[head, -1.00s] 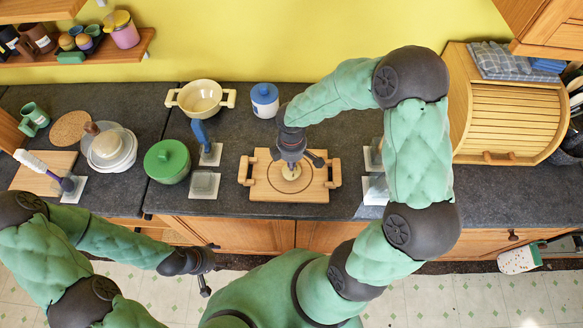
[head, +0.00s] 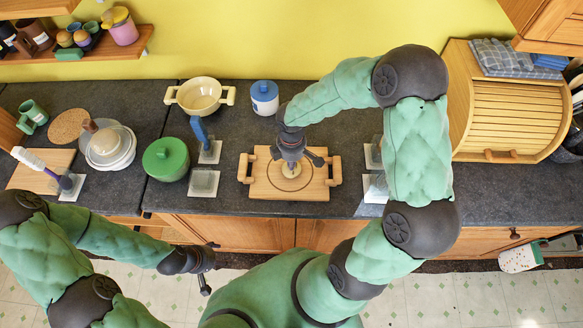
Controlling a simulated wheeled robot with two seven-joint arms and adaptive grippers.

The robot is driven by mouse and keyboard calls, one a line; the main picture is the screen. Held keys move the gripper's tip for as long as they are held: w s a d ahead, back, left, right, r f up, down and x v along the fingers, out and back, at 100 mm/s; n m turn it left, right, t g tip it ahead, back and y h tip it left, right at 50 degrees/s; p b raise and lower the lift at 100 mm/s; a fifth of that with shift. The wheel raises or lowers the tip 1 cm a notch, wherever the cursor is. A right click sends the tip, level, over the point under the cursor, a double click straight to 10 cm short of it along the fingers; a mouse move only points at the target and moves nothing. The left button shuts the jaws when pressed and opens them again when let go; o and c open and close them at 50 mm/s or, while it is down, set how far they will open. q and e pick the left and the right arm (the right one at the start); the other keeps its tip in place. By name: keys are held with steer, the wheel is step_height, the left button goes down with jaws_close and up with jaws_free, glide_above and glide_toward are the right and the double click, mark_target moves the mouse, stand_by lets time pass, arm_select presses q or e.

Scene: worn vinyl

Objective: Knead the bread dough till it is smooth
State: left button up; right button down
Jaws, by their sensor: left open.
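The pale bread dough (head: 291,171) lies on a wooden board with two side handles (head: 262,187), inside a ring marked on the board. My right gripper (head: 291,160) is directly above the dough and hides part of it. Its fingers point down, and I cannot tell whether they are open or shut, or whether they touch the dough. My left gripper (head: 205,272) is open and empty, in front of the counter and below its front edge, away from the board.
A wooden bread box (head: 505,112) is at the right. The counter between board and bread box is partly hidden by my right arm.

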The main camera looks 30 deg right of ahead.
steer(key=shift+f+b, duration=0.3)
steer(key=shift+f, duration=0.2)
steer(key=shift+r, duration=0.1)
steer(key=shift+r+p, duration=0.9)
steer(key=shift+r, duration=0.15)
steer(key=shift+f, duration=0.3)
steer(key=shift+f+b, duration=0.35)
steer(key=shift+b, duration=0.15)
steer(key=shift+f+b, duration=0.45)
steer(key=shift+f, duration=0.05)
steer(key=shift+r, duration=0.1)
steer(key=shift+r+p, duration=0.9)
steer(key=shift+r, duration=0.1)
